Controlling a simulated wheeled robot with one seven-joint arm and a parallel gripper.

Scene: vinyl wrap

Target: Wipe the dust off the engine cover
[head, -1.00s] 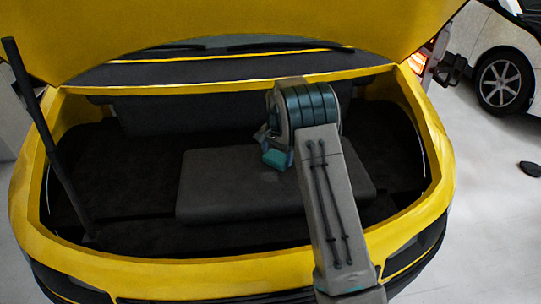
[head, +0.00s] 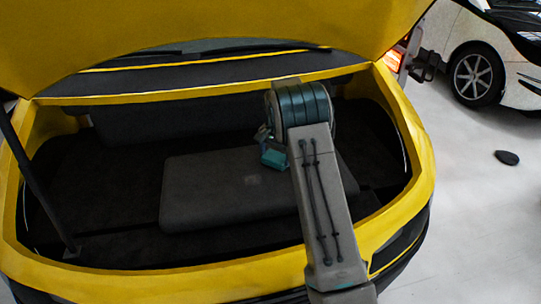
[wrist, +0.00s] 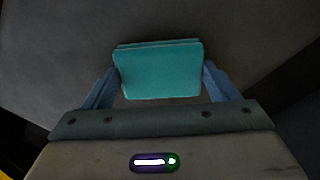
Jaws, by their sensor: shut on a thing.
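The engine cover (head: 215,195) is a dark grey, flat, raised block in the car's open bay. A small, faint, lighter patch (head: 252,180) shows on its top, left of and below the sponge; I take it for dust but cannot be sure. My gripper (head: 268,142) is over the cover's back middle part, partly hidden by my arm. It is shut on a teal sponge-like block (head: 274,157). In the wrist view, the blue fingers of my gripper (wrist: 160,82) grip the teal block (wrist: 158,70) at both sides, above the grey cover (wrist: 240,40). Contact with the cover is unclear.
The raised yellow hood (head: 200,30) hangs over the bay. A dark prop rod (head: 35,185) stands at the left. The yellow front rim (head: 200,275) lies under my arm. A white car (head: 490,75) and a dark object (head: 507,158) on the floor are at right.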

